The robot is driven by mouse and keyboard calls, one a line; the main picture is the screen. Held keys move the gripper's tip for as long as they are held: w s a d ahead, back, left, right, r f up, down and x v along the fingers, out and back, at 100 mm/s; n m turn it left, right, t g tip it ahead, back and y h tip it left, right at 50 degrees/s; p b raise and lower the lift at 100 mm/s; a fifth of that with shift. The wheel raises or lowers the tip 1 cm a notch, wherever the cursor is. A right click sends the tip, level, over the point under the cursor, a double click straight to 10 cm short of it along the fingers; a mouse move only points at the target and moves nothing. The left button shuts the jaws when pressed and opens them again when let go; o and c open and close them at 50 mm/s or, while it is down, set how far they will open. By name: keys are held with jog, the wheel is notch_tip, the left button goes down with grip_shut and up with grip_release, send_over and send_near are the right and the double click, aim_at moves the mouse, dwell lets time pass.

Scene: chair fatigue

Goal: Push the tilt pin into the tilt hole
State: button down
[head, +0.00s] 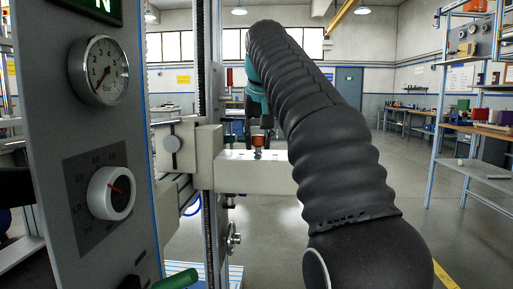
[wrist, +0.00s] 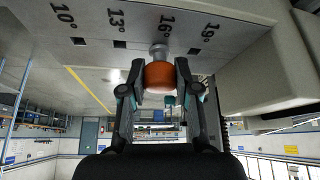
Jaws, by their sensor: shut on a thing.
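The tilt pin has an orange knob (wrist: 160,76) and a short metal shank (wrist: 159,51). My gripper (wrist: 159,72) is shut on the knob, one finger on each side. In the wrist view the shank meets the grey plate (wrist: 228,64) at the 16° mark. The hole there is hidden behind the pin, and I cannot tell how deep the shank sits.
A grey panel with a pressure gauge (head: 99,71), a dial (head: 111,193) and a green handle (head: 173,280) stands close at left. A vertical rail (head: 205,100) rises beside the beam. Shelving (head: 450,100) is at right. Open floor lies beyond the beam.

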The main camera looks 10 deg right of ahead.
notch_tip(320, 180, up, 2)
jog(key=shift+r+p, duration=0.1)
jog(key=shift+p, duration=0.45)
jog(key=shift+r, duration=0.75)
jog(key=c, duration=0.8)
grip_release()
jog(key=shift+o, duration=0.2)
jog(key=shift+r, duration=0.2)
jog(key=shift+s+r, duration=0.25)
jog(key=shift+r, duration=0.35)
jog(key=shift+s+a+r, duration=0.1)
jog(key=shift+s+r, duration=0.35)
jog(key=shift+r, duration=0.05)
